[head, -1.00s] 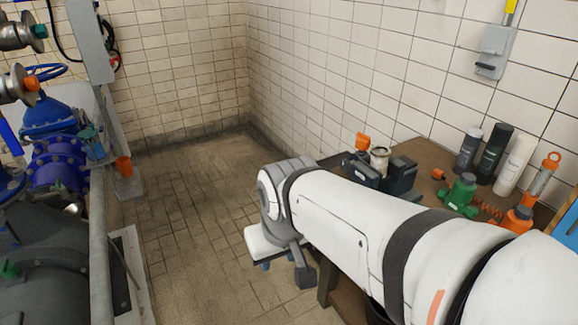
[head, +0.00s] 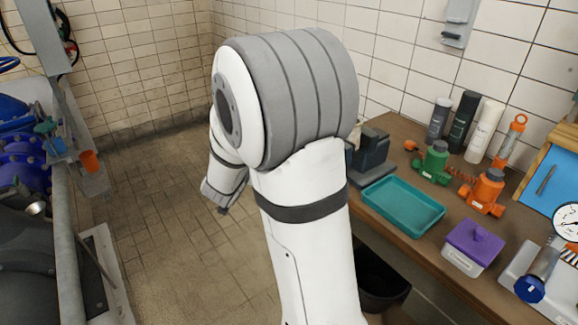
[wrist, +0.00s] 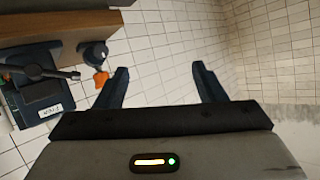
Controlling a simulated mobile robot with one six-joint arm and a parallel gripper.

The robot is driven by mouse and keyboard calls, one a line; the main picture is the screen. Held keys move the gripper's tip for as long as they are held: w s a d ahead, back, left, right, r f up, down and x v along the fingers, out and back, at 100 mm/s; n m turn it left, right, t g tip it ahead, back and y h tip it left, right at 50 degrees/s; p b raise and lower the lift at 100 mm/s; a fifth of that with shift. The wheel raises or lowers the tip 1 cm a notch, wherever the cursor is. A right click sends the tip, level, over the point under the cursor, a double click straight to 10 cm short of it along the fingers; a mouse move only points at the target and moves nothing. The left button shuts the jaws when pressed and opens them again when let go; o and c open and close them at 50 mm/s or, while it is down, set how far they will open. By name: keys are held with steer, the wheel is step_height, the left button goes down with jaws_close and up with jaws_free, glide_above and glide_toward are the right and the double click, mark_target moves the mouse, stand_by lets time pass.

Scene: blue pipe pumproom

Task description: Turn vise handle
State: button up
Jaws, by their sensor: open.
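In the head view the dark vise (head: 372,158) stands at the left end of the wooden bench, partly covered by my arm. In the wrist view what looks like the vise (wrist: 38,98), a dark body with a white label, is at the left by the bench edge. A black handle bar (wrist: 42,72) with a rounded end crosses it. My gripper (wrist: 160,68) is open and empty, its two dark fingers spread in front of the tiled wall. The vise and handle lie left of the fingers, apart from them.
The bench holds a teal tray (head: 402,205), a purple-lidded box (head: 472,247), green (head: 434,163) and orange (head: 484,190) valves, and several bottles. A dark bin (head: 380,278) is under the bench. Blue pipework (head: 15,140) stands at left. Floor between is open.

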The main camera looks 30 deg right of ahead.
steer(key=s+d+f+m+g+h+b, duration=0.2)
steer(key=s+d+f+m+g+h, duration=0.3)
steer(key=s+d+f+g+h, duration=0.35)
steer(key=d+r+h+p, duration=0.1)
steer(key=d+r, duration=0.1)
steer(key=d, duration=0.6)
steer(key=shift+w+d, duration=0.35)
steer(key=shift+h, duration=0.25)
jaws_close()
